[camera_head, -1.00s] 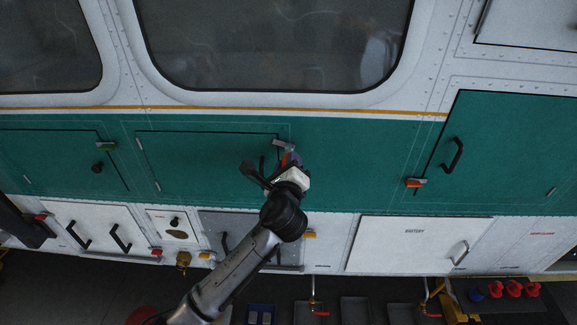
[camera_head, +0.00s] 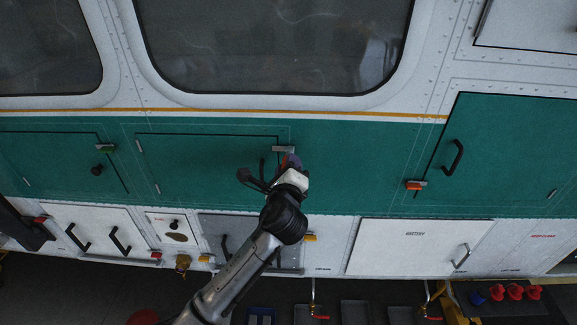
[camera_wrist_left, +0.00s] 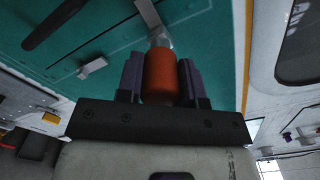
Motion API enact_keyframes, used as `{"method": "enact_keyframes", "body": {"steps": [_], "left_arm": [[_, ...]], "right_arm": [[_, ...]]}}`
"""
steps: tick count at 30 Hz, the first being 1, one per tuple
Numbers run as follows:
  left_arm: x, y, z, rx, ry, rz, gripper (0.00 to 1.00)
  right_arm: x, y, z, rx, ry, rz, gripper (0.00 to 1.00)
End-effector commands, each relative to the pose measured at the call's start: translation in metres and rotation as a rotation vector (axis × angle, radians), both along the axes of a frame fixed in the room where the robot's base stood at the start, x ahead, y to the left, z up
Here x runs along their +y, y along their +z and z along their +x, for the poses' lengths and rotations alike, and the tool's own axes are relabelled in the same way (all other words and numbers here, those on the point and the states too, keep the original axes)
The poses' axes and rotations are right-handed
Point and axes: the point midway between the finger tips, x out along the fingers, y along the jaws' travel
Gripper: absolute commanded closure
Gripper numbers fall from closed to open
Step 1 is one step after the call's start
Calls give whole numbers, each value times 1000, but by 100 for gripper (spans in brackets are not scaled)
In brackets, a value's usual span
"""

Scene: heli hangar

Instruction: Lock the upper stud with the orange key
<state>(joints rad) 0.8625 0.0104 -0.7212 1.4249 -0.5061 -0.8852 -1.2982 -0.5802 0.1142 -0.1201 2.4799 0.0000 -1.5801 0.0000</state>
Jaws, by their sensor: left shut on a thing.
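My left gripper (camera_head: 290,162) is at the green panel (camera_head: 205,185), by the upper right corner of the middle door. In the left wrist view its two dark fingers (camera_wrist_left: 161,78) are shut on the orange key (camera_wrist_left: 160,74), a rounded orange grip with a metal shank. The shank meets a grey metal bar (camera_wrist_left: 148,12) on the panel. That bar, seemingly the upper stud's latch, shows in the head view (camera_head: 283,149) just above the gripper, lying level. The gripper hides the key's tip and part of the stud.
A second grey bar (camera_wrist_left: 92,67) and a black handle (camera_wrist_left: 52,22) stand out from the panel near the gripper. A red-tipped latch (camera_head: 415,185) and black handle (camera_head: 453,157) are further right. The green panel between is clear.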

Motion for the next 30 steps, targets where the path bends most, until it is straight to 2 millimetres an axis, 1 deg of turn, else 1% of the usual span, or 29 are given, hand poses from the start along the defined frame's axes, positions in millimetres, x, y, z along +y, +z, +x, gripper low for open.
{"method": "enact_keyframes", "body": {"steps": [1, 9, 17, 30], "left_arm": [[0, 2, 0, -1, 0, 10, 94], [0, 3, 0, -5, 0, 79, 94], [0, 1, -1, -7, -1, 118, 94], [1, 1, -17, -7, -1, 117, 94]], "right_arm": [[0, 5, 0, 0, 0, 0, 100], [0, 18, 0, 0, 1, -1, 100], [-2, 23, 0, 0, 5, -8, 100], [-3, 34, 0, 0, 6, -9, 100]]}}
